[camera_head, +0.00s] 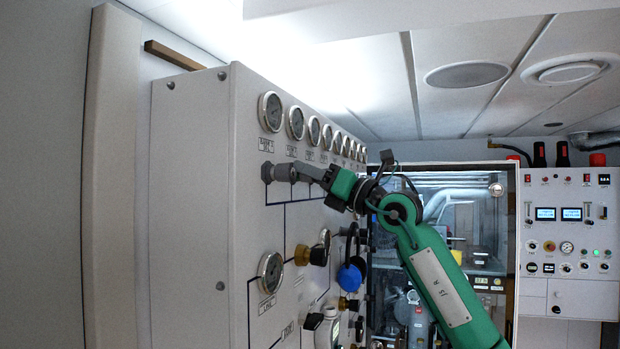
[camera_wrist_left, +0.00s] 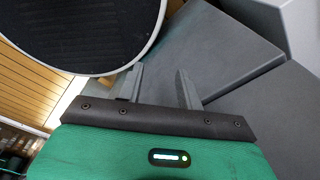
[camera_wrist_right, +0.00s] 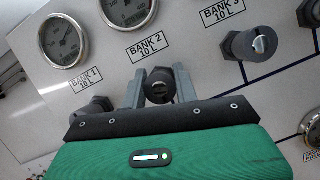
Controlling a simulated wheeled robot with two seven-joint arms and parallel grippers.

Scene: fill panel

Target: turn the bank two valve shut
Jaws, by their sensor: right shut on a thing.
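The fill panel (camera_head: 190,190) fills the left of the head view. In the right wrist view the bank two valve (camera_wrist_right: 160,86) is a dark grey knob just below the label "BANK 2 10 L" (camera_wrist_right: 149,47). My right gripper (camera_wrist_right: 160,88) is shut on this knob, one finger on each side. In the head view my right gripper (camera_head: 301,171) reaches the row of valves below the gauges, and it hides most of the bank two knob. My left gripper (camera_wrist_left: 158,88) shows only in its wrist view, open with nothing between its fingers.
The bank one knob (camera_wrist_right: 97,106) is close left of the right gripper, and the bank three knob (camera_wrist_right: 250,44) is to the right. Round gauges (camera_head: 271,111) line the panel's top. Lower fittings (camera_head: 318,255) stick out below. Grey boxes (camera_wrist_left: 215,50) lie near my left gripper.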

